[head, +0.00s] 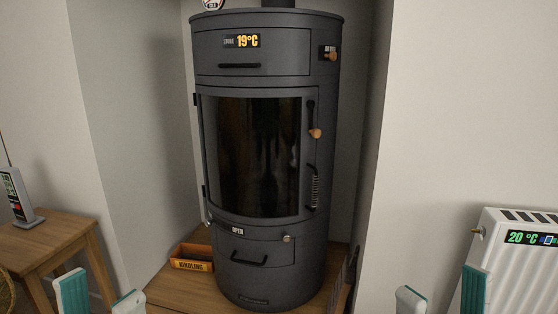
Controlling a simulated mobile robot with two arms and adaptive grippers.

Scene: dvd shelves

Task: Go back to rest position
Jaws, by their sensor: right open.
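My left gripper (100,295) shows at the bottom left edge, its two teal-padded fingertips apart with nothing between them. My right gripper (441,293) shows at the bottom right edge, also with its fingertips apart and nothing between them. Both point up into the view, in front of the stove and clear of its body in the picture. The rest of both arms is out of view. A dark grey cylindrical stove (266,160) stands upright in the middle. Its glass door (257,155) looks shut, and the drawer (255,252) below bears an "OPEN" label.
A box labelled "KINDLING" (192,258) sits left of the stove on a wooden base (180,290). A wooden table (45,238) with a handset (17,195) stands at the left. A white radiator (520,275) reading 20 °C is at the right, behind my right gripper.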

